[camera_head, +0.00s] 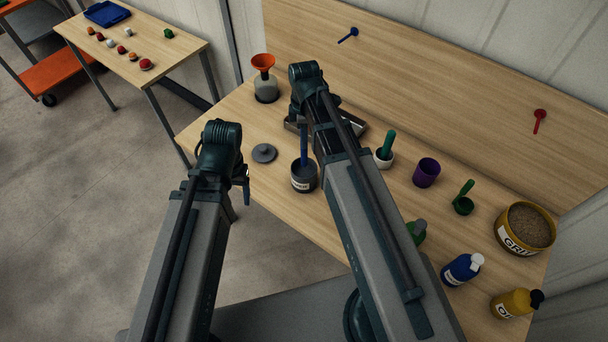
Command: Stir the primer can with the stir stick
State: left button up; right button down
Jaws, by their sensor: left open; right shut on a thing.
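The primer can (304,181) is a grey, open-topped can with a white label. It stands upright on the wooden bench, between my two arms. The blue stir stick (304,145) stands nearly upright with its lower end inside the can; that end is hidden by the can wall. My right gripper (299,114) is above the can, shut on the upper part of the stick; my own arm partly hides it. My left gripper (245,184) is open and empty, to the left of the can and apart from it. A grey round lid (264,153) lies flat left of the can.
A bottle with an orange funnel (263,63) stands behind. A metal tray (346,126) is partly behind my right arm. A white pot (384,158), purple cup (426,173), green scoop (463,204), grit tub (518,233) and several bottles occupy the right side.

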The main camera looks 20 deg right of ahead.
dwell(0.6)
notch_tip(320, 180, up, 4)
jog(key=p, duration=0.4)
dwell(1.0)
